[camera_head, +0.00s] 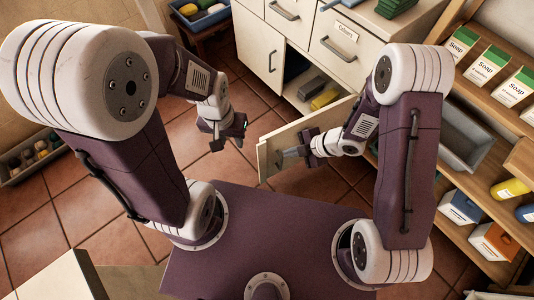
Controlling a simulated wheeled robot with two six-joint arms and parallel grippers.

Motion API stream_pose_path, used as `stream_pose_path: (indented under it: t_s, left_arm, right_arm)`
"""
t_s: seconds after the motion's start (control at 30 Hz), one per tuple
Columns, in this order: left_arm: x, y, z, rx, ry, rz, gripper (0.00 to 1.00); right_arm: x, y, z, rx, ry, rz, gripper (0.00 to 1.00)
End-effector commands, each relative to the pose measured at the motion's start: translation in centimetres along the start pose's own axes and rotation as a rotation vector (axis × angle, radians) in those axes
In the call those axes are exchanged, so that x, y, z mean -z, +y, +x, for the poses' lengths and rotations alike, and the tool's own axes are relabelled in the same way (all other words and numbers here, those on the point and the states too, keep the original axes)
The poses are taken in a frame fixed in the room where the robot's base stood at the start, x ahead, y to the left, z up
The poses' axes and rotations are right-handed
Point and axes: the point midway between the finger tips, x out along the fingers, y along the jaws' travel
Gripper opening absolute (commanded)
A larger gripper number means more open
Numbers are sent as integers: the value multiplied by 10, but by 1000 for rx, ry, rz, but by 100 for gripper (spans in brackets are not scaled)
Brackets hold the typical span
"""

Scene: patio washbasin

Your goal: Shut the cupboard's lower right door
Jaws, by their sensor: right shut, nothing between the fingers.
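The white cupboard (262,15) stands at the top middle. Its lower right door (308,124) is swung wide open towards me, with its free edge at the lower left. Behind it the open compartment shows a yellow item (324,98) and a grey item (311,87). My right gripper (287,157) is shut and empty, on the near side of the door close to its free edge. I cannot tell whether it touches. My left gripper (221,139) hangs over the floor left of the door, apart from it. Its finger opening is unclear.
The lower left door (257,44) is shut. A shelf with soap boxes (487,66) and a grey basin (466,139) stands at the right. A crate (31,160) sits on the floor at the left. Tiled floor is free left of the door.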

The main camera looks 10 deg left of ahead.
Motion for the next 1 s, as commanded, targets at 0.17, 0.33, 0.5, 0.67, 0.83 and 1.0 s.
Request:
stream_pose_path:
  t_s: [0.17, 0.33, 0.5, 0.67, 0.83, 1.0]
  left_arm:
    - [0, 0, 0, 0, 1, 0, 36]
    - [-1, 0, 13, 0, 1, 0, 36]
    - [-3, 0, 27, 0, 1, 0, 36]
    - [-4, -1, 38, 0, 1, 0, 36]
    - [-3, -1, 33, 0, 1, 0, 36]
    - [-3, -1, 33, 0, 1, 0, 36]
  right_arm:
    - [0, 1, 2, -1, -1, 0, 0]
    - [-1, -1, 32, 1, -1, -1, 0]
    - [-1, 0, 70, 0, -1, -1, 0]
    - [-1, 0, 103, 0, -2, -1, 0]
    - [1, 26, 111, -4, -2, -2, 0]
    - [0, 36, 116, -3, -4, 2, 0]
